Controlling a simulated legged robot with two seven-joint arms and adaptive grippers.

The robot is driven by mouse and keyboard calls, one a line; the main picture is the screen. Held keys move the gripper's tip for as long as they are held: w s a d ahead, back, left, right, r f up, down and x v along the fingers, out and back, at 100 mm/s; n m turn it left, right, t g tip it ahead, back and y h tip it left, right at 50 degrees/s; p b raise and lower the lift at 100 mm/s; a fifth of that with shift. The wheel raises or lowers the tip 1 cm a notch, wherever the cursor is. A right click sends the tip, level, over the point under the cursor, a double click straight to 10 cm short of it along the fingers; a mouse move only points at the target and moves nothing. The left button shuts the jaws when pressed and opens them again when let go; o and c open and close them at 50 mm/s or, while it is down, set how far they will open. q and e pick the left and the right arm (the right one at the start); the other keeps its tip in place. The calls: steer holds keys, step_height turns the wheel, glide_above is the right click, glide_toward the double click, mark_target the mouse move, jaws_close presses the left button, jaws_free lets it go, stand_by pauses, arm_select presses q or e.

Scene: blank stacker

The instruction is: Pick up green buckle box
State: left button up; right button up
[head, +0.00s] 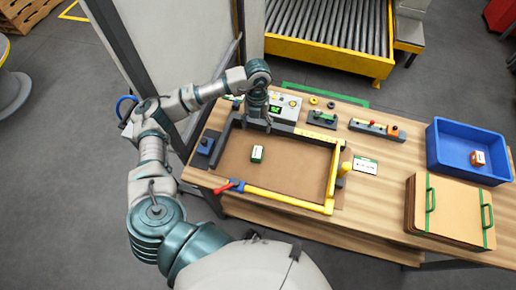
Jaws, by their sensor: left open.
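The green buckle box (257,153) is a small green block with a white top. It lies on the brown board of the framed work area (290,185) on the wooden table, left of the board's middle. My left gripper (268,126) points down above the far edge of the frame, beyond the box and a little to its right. It is open, empty and apart from the box. My right gripper is out of view.
A blue bin (465,150) holds a small orange box (478,158) at the right. Brown boards with green straps (450,208) lie in front of it. A yellow bar (285,199) borders the work area's near side. A control box (285,107) stands behind.

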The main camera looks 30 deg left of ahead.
arm_select(q)
glide_above(257, 152)
steer(key=w, duration=0.1)
steer(key=f, duration=0.8)
steer(key=shift+d+f, duration=0.2)
steer(key=shift+d, duration=0.1)
steer(key=shift+s+a+f, duration=0.1)
steer(key=shift+f, duration=0.45)
steer(key=f, duration=0.3)
steer(key=a+f, duration=0.1)
steer(key=shift+s+f+p, duration=0.3)
steer(key=shift+f+p, duration=0.05)
steer(key=shift+f, duration=0.05)
steer(key=shift+d+f, duration=0.1)
steer(key=shift+d, duration=0.45)
steer(key=c, duration=1.2)
steer(key=shift+c, duration=0.7)
steer(key=shift+a, duration=0.25)
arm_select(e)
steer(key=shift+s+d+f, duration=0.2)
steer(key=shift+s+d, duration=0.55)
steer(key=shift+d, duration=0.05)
